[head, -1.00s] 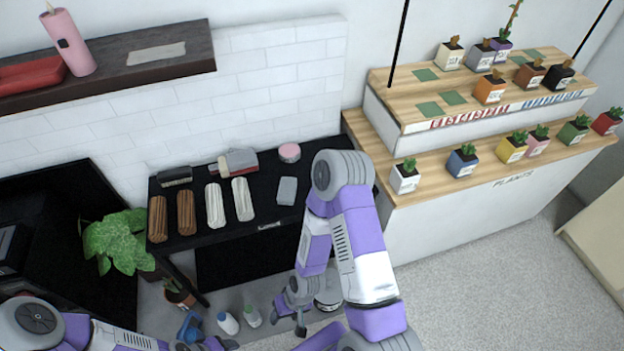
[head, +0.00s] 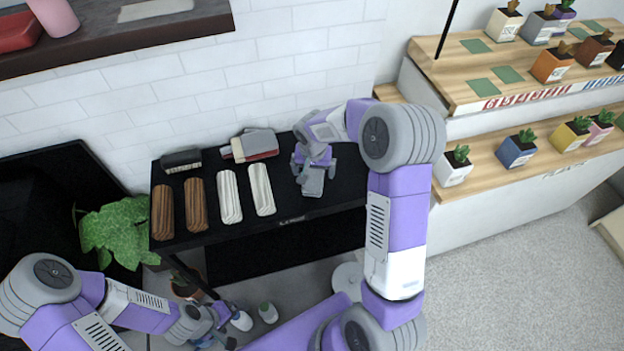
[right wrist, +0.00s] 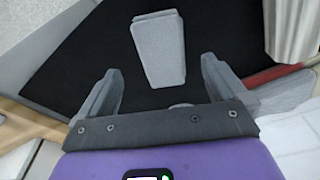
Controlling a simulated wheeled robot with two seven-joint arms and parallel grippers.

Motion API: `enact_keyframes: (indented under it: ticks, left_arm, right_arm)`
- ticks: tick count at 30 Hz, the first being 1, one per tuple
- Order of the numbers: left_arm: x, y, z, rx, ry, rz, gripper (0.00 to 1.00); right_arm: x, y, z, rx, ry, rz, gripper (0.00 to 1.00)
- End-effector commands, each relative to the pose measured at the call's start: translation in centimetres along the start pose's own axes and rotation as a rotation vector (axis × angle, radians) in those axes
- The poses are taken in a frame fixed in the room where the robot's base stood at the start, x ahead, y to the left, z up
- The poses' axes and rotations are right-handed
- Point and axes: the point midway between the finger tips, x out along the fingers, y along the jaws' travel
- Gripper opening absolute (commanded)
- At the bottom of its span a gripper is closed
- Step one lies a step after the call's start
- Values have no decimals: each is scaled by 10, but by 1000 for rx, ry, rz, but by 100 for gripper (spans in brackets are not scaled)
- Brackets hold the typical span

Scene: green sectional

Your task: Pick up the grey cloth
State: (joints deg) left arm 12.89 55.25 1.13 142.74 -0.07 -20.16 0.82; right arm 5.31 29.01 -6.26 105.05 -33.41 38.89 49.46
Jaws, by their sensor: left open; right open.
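The grey cloth (head: 312,186) looks like a small flat folded piece and lies on the right part of the black table. In the head view my right gripper (head: 314,168) is directly over it and covers part of it. In the right wrist view the cloth (right wrist: 159,50) lies ahead of the open, empty jaws (right wrist: 162,72), roughly centred between the fingers. I cannot tell whether the fingers touch it. My left gripper (head: 224,320) is low, in front of the table at the bottom left, away from the cloth, and open.
The black table (head: 285,208) also holds brown rolls (head: 196,205), pale rolls (head: 262,190), a brush (head: 181,161) and a grey-and-red item (head: 252,146). A plant shelf (head: 480,178) stands close on the right. A white tiled wall (head: 200,110) is behind.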

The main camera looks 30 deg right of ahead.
Motion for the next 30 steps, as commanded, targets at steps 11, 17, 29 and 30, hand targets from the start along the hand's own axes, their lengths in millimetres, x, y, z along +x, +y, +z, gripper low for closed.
enact_keyframes:
  ticks: [11, 17, 29, 30]
  left_arm:
    - [20, -7, -1, 0, 1, 0, 94]
    - [19, -7, -1, 0, 1, 0, 94]
    - [19, -7, -1, 0, 1, 0, 94]
    - [19, -7, -1, 0, 1, 0, 94]
  right_arm:
    - [50, -2, -4, -1, -1, -2, 99]
    - [50, -2, -5, -2, 0, -3, 99]
    - [50, -2, -5, -2, -1, -3, 44]
    - [50, -2, -5, -2, -1, -3, 39]
